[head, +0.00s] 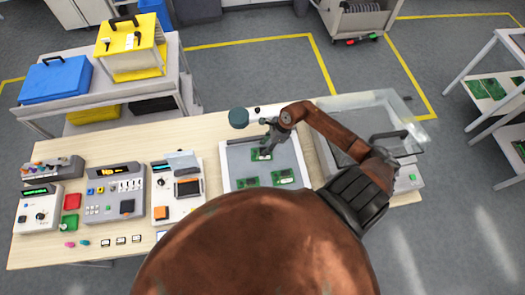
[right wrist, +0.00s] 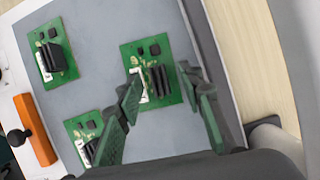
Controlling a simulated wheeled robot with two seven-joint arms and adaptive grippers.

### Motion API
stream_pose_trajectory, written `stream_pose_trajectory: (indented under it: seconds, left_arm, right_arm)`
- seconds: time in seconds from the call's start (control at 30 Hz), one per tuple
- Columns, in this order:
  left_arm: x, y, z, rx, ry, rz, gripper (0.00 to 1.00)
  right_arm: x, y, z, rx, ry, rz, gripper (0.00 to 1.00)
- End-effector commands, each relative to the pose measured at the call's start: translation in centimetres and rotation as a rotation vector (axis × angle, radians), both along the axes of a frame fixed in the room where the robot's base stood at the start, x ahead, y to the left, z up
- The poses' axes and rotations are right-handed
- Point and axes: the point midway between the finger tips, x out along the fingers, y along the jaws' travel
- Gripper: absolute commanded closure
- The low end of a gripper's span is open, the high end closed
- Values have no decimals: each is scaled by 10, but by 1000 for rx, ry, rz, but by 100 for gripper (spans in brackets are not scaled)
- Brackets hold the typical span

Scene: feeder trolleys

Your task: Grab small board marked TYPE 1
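Three small green boards lie on a grey, white-rimmed tray (head: 228,162) on the table. The far board (head: 254,155) is under my right gripper (head: 266,148); the other two are the near left board (head: 247,182) and near right board (head: 284,177). In the right wrist view, the open fingers of my right gripper (right wrist: 166,98) stand on either side of one board (right wrist: 150,50), with a gap between them. Another board (right wrist: 45,45) is at the upper left and a third (right wrist: 80,128) is partly hidden at the lower left. Markings are too small to read. My left gripper is not in view.
Several bench devices, including a grey one (head: 115,200), stand left of the tray. A clear-lidded machine (head: 345,120) stands to the right. A trolley with a blue case (head: 55,80) is behind left; a shelf rack (head: 490,90) with green boards is at far right.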

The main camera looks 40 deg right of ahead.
Motion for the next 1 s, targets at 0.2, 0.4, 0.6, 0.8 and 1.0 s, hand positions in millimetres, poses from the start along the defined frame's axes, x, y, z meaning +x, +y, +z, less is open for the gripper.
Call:
stream_pose_trajectory:
  seconds: [0.2, 0.4, 0.6, 0.8, 1.0]
  left_arm:
    - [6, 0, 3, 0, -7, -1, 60]
    - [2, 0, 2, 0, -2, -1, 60]
    - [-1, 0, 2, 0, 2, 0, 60]
    - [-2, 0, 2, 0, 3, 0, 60]
    - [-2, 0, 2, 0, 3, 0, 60]
  right_arm:
    - [1, 3, -11, 0, 2, -3, 65]
    - [1, 3, -11, 0, 2, -3, 69]
    - [1, 3, -11, 0, 2, -3, 82]
    - [1, 3, -11, 0, 2, -3, 96]
    - [1, 3, -11, 0, 1, -2, 100]
